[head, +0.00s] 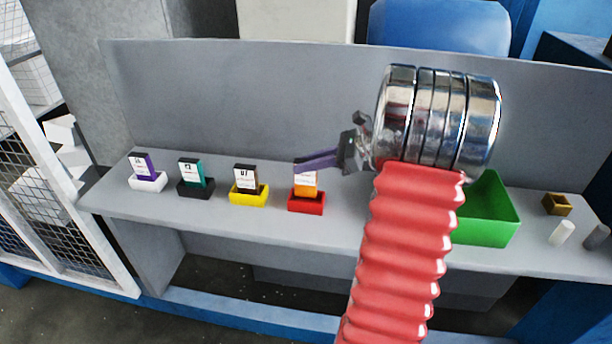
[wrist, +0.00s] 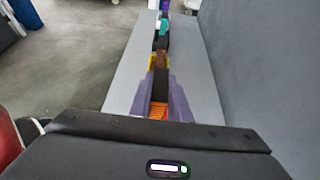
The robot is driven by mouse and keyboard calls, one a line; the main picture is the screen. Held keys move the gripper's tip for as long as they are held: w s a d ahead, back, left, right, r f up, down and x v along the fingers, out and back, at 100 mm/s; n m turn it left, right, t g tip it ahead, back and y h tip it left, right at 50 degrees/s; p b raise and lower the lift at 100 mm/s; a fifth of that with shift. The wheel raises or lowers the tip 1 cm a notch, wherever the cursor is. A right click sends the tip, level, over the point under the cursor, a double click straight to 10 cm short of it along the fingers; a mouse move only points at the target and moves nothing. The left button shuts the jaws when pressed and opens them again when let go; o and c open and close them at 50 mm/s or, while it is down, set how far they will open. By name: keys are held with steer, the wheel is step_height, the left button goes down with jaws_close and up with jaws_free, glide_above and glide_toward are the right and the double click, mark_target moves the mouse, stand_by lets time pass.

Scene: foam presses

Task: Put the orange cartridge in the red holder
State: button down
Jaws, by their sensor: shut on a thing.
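The orange cartridge (head: 306,189) has a white label and stands upright at the red holder (head: 306,204) on the grey shelf. In the head view its lower end appears to be in the holder, but how deep it sits I cannot tell. My gripper (head: 300,166) reaches in from the right and is shut on the cartridge's upper part. In the wrist view the purple fingers of my gripper (wrist: 160,101) lie on both sides of it, with the orange cartridge (wrist: 158,112) between them. The red holder is not clearly visible in the wrist view.
To the left stand a yellow holder (head: 249,200) with a brown cartridge (head: 245,178), a black holder (head: 195,193) with a teal cartridge (head: 192,172), and a white holder (head: 148,187) with a purple cartridge (head: 145,166). A green bin (head: 486,231) stands right of my arm. A panel (head: 240,90) rises behind.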

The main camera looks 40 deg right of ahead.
mark_target(308, 174)
steer(key=shift+f, duration=1.85)
steer(key=shift+f, duration=0.1)
steer(key=c, duration=1.7)
jaws_free()
steer(key=shift+o, duration=0.2)
steer(key=shift+s+d+r, duration=0.15)
steer(key=shift+r, duration=0.05)
steer(key=v, duration=1.1)
steer(key=shift+s, duration=0.25)
steer(key=shift+d+r, duration=0.1)
